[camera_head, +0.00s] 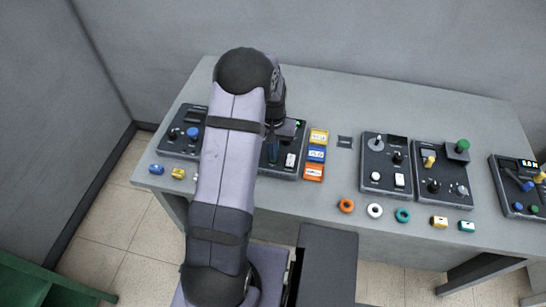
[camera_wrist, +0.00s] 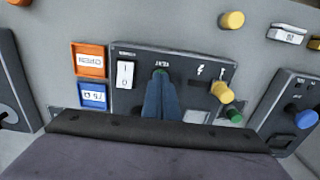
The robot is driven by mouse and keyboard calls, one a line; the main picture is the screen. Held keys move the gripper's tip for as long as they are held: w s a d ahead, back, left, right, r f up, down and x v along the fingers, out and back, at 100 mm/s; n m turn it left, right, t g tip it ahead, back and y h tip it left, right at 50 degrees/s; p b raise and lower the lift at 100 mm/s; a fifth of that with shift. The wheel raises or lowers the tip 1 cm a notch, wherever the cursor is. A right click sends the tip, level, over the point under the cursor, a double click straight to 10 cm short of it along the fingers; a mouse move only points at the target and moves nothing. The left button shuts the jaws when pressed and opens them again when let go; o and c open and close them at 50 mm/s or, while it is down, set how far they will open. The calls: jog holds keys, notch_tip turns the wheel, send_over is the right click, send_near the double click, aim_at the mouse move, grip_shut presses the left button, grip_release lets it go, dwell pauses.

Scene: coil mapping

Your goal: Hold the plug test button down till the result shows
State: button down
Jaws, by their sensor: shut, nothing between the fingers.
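The dark test panel (camera_wrist: 180,62) has a small green button (camera_wrist: 160,71) under a white label that is too small to read surely. My gripper (camera_wrist: 161,80) is shut and empty, with its blue fingertips at the button and covering most of it. I cannot tell whether the button is pressed. A yellow plug-like part (camera_wrist: 222,92) and a green one (camera_wrist: 235,115) are on the panel's right in the wrist view. In the head view my gripper (camera_head: 272,158) is over the same panel (camera_head: 290,172), which my arm partly hides. No readable result shows on it.
A white rocker switch (camera_wrist: 125,74) is close beside my fingers. An orange card (camera_wrist: 89,60) and a blue card (camera_wrist: 92,96) lie next to the panel. Other panels (camera_head: 372,150) stand to the right, and coloured rings (camera_head: 375,210) lie along the table's front.

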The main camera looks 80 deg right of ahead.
jog(key=shift+r, duration=0.1)
jog(key=shift+r+p, duration=2.5)
jog(key=shift+r, duration=0.65)
jog(key=a+f+y, duration=0.2)
jog(key=a+y, duration=0.1)
jog(key=a, duration=1.2)
jog(key=w+a+r+n+h, duration=0.1)
jog(key=w+a+r+n, duration=0.3)
jog(key=a, duration=0.6)
jog(key=w+a+r+n+h, duration=0.1)
jog(key=w+a+r+n, duration=0.3)
jog(key=w+a+n, duration=0.4)
jog(key=w+a+r+n+h, duration=0.1)
jog(key=w+a+r+n, duration=0.3)
jog(key=w+a, duration=0.5)
jog(key=a+n, duration=0.2)
jog(key=a, duration=0.1)
jog(key=shift+a+r, duration=0.2)
jog(key=shift+r, duration=0.1)
